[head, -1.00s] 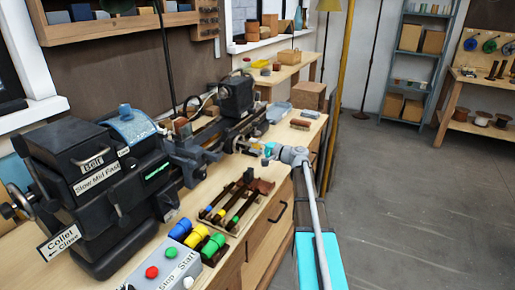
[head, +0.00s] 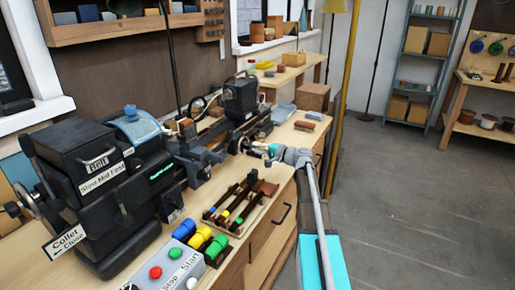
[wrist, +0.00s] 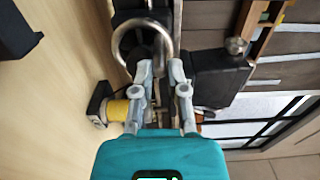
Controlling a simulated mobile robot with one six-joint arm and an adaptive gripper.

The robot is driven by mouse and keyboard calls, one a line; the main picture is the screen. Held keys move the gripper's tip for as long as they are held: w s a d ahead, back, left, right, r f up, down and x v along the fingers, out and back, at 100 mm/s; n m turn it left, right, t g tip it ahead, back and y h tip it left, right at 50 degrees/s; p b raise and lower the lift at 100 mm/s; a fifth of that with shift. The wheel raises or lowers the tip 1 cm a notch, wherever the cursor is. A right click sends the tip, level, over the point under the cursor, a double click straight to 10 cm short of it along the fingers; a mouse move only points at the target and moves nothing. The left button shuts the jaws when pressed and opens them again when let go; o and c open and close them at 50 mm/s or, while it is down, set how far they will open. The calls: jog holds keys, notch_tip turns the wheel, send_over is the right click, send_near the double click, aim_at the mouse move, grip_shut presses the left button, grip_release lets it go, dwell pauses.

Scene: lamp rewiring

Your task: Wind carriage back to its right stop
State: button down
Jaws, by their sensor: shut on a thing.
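The lathe carriage (head: 197,157) sits on the lathe bed between the black headstock (head: 95,185) at left and the dark tailstock (head: 238,97). A pale metal handwheel (head: 245,146) shows near the bench front. My gripper (head: 268,154) is at this handwheel, coming from the right. In the wrist view, the metal ring of a handwheel (wrist: 119,46) lies just past the fingertips (wrist: 160,68). My gripper is shut on part of the wheel; the fingers hide most of the grip. I cannot tell the gap from the carriage to its stop.
A tool rack (head: 233,228), coloured cylinders (head: 200,238) and a control box with buttons (head: 175,273) stand along the bench front. A reddish block (head: 304,126) lies behind my gripper. A yellow post (head: 345,80) stands at right. The floor at right is clear.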

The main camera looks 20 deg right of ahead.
jog(key=shift+w+d+r, duration=0.3)
jog(key=shift+w+d, duration=0.05)
jog(key=shift+d, duration=0.1)
jog(key=shift+w+d, duration=0.1)
jog(key=shift+w+d+p, duration=0.25)
jog(key=shift+d+p, duration=0.05)
jog(key=shift+d, duration=0.2)
dwell(0.4)
jog(key=shift+w+d, duration=0.2)
jog(key=shift+d, duration=0.1)
jog(key=shift+f+b, duration=0.2)
jog(key=shift+b, duration=0.1)
